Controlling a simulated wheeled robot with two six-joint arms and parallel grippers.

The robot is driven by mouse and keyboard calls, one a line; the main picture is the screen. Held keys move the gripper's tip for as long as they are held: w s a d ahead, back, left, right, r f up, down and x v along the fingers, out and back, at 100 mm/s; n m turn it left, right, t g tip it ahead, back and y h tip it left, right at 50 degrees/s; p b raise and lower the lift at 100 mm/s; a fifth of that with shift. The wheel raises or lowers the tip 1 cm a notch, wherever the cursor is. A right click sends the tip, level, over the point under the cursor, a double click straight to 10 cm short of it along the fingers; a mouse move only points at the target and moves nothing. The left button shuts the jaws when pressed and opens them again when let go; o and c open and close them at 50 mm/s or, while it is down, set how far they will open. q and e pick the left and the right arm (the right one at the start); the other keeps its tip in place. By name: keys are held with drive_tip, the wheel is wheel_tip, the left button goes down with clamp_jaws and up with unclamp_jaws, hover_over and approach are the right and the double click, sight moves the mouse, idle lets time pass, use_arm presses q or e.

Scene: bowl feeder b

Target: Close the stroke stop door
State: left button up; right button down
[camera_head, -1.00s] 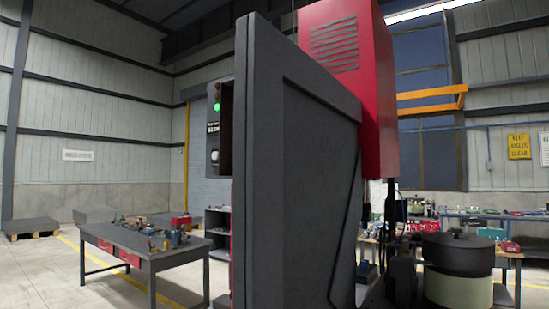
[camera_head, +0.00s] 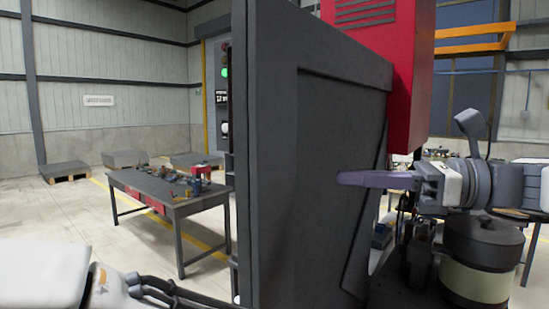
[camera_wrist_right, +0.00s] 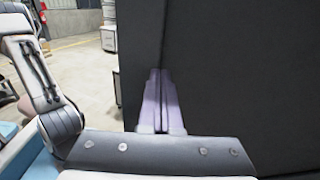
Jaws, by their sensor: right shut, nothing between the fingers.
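The stroke stop door (camera_head: 272,120) is a large dark grey panel. It stands swung out from the red machine, with its near edge facing me and its recessed face to the right. My right gripper (camera_head: 342,178) reaches in from the right, with its purple fingers in front of that face. The fingers are shut and empty. In the right wrist view the shut fingertips (camera_wrist_right: 160,73) point at the dark door (camera_wrist_right: 220,70), close to its left edge; I cannot tell whether they touch. Part of my left arm shows at the lower left, but its gripper is out of view.
The red machine housing (camera_head: 408,75) rises behind the door. A dark-lidded round drum (camera_head: 480,262) stands below my right arm. A workbench (camera_head: 178,205) with small items is at the left, with open floor around it.

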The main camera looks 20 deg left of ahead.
drive_tip(key=r, duration=0.1)
drive_tip(key=p, duration=0.6)
approach(247, 164)
drive_tip(key=a, duration=0.5)
drive_tip(key=shift+a+r, duration=0.1)
drive_tip(key=shift+a, duration=0.75)
drive_tip(key=shift+a+f, duration=0.1)
drive_tip(key=shift+f, duration=0.15)
